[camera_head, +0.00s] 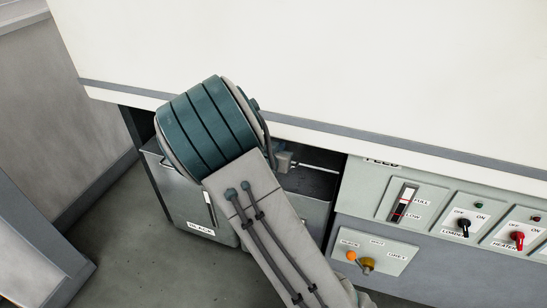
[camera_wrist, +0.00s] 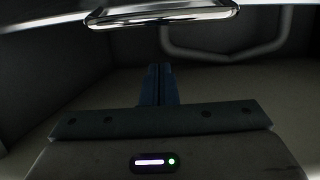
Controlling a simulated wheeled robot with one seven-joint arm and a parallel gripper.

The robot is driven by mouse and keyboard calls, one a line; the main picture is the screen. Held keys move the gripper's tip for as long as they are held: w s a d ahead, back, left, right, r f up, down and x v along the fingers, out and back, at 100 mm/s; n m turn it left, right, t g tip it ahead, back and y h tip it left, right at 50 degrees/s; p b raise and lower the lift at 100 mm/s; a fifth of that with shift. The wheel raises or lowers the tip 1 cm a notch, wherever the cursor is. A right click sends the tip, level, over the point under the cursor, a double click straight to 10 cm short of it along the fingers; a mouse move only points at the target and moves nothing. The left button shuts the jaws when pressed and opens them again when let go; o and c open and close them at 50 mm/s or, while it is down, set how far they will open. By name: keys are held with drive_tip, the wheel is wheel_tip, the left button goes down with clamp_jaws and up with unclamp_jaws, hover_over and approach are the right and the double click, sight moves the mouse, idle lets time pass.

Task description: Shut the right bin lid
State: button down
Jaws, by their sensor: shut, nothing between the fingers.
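Two grey bins stand under the white bench. The left bin (camera_head: 172,190) carries a label that reads BLACK. The right bin (camera_head: 312,207) is partly covered by my arm, and its label is hidden. A dark area (camera_head: 312,180) shows at the right bin's top; I cannot tell whether it is the inside or a lid. My gripper (camera_wrist: 158,72) is shut and empty in the wrist view, in a dark space. A shiny metal bar (camera_wrist: 165,14) crosses above the fingertips. In the head view my arm hides the fingers.
The white bench (camera_head: 330,60) overhangs the bins closely. A control panel (camera_head: 440,210) with switches and a gauge stands right of the bins. In the wrist view a bent grey rail (camera_wrist: 225,52) runs behind the fingers. Floor (camera_head: 115,245) is clear at left.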

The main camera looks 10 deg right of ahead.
drive_tip(key=shift+s+a+f, duration=0.3)
drive_tip(key=shift+s+f, duration=0.2)
drive_tip(key=shift+f, duration=0.35)
drive_tip(key=shift+s+a+f, duration=0.25)
drive_tip(key=shift+s+f, duration=0.2)
drive_tip(key=shift+f, duration=0.35)
drive_tip(key=shift+f+b, duration=0.1)
drive_tip(key=shift+b, duration=0.2)
